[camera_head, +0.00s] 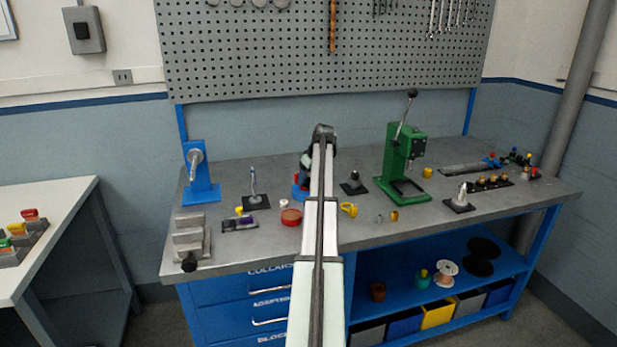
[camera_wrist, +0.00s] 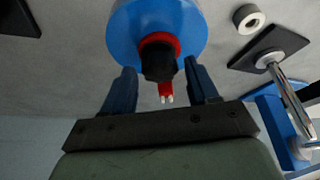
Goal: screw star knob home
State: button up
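The star knob (camera_wrist: 159,62) is black and shows in the wrist view. It sits over a red ring (camera_wrist: 160,42) on a round blue base (camera_wrist: 122,32). A red piece with white tips (camera_wrist: 166,92) juts out below it. My gripper (camera_wrist: 159,68) is open, with one dark blue finger on each side of the knob and visible gaps between. I cannot tell whether the fingertips are level with the knob. In the head view the blue base (camera_head: 298,193) shows beside my arm, which hides the knob and most of the gripper.
A white ring (camera_wrist: 248,18) and a post on a black plate (camera_wrist: 272,60) lie to the right in the wrist view. In the head view a red dish (camera_head: 291,217), a yellow part (camera_head: 349,210) and a green press (camera_head: 405,150) stand nearby on the grey bench (camera_head: 245,255).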

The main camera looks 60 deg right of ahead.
jog(key=c, duration=1)
jog(key=shift+o, duration=0.2)
jog(key=m, duration=0.2)
jog(key=m+g+h, duration=0.1)
jog(key=m, duration=0.1)
jog(key=shift+h, duration=0.3)
jog(key=m+g+h, duration=0.1)
jog(key=m, duration=0.3)
jog(key=shift+d+m, duration=0.1)
jog(key=shift+m, duration=0.3)
jog(key=m+g, duration=0.1)
jog(key=m, duration=0.1)
jog(key=m+g, duration=0.1)
jog(key=m, duration=0.1)
jog(key=shift+d+m+h, duration=0.1)
jog(key=shift+m+h, duration=0.2)
grip_shut()
jog(key=m+g, duration=0.1)
jog(key=m, duration=0.1)
jog(key=shift+s+m, duration=0.1)
jog(key=shift+m, duration=0.3)
jog(key=shift+s+m+g, duration=0.15)
jog(key=shift+m+g, duration=0.15)
jog(key=shift+m, duration=0.3)
jog(key=o, duration=0.9)
grip_release()
jog(key=shift+c, duration=0.2)
jog(key=o, duration=0.3)
